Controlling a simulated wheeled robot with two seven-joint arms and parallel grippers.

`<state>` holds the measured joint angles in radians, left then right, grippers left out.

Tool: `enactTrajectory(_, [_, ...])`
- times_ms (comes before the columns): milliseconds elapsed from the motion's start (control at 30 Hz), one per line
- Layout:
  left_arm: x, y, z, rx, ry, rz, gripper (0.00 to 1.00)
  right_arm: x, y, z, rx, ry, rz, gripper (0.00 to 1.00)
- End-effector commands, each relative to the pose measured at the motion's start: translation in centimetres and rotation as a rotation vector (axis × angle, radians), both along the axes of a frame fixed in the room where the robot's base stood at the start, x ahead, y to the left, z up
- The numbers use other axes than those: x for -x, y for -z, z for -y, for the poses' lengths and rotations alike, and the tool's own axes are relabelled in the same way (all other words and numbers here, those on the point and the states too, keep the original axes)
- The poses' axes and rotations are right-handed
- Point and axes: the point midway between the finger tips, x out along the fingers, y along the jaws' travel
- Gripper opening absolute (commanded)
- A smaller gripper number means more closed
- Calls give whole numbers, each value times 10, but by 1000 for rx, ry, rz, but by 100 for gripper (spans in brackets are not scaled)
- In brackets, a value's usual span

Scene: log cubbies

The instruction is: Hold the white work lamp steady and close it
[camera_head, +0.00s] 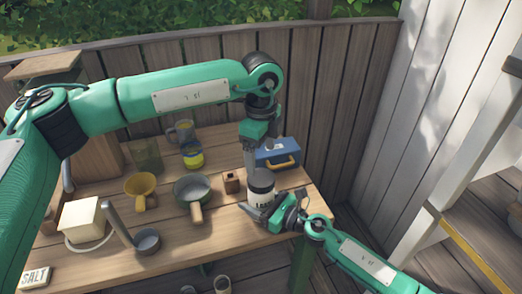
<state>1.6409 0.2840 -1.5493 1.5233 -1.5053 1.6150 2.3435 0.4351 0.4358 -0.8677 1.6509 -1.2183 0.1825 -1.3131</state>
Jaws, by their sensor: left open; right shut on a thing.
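A white cylinder with a dark band near its top and dark lettering (261,191), taken as the white work lamp, stands upright near the table's right front edge. My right gripper (264,212) comes in low from the right and is shut on its lower side. My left gripper (250,160) points down just above and behind its top, with open fingers. Whether a finger touches the top cannot be told. The lamp's far side is hidden.
A blue box with a yellow handle (278,155) sits close behind. The table's front middle (200,248) is clear.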

Motion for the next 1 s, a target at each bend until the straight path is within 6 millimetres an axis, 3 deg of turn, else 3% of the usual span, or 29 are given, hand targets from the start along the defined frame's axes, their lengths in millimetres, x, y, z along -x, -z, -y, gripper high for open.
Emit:
enactTrajectory(367, [0, 6, 0, 0, 1, -2, 82, 0, 0, 0, -1, -1, -1, 1])
enactTrajectory(800, [0, 68, 0, -1, 2, -2, 82, 0, 0, 0, -1, -1, -1, 1])
enactTrajectory(1000, [0, 79, 0, 1, 2, 0, 82, 0, 0, 0, -1, -1, -1, 1])
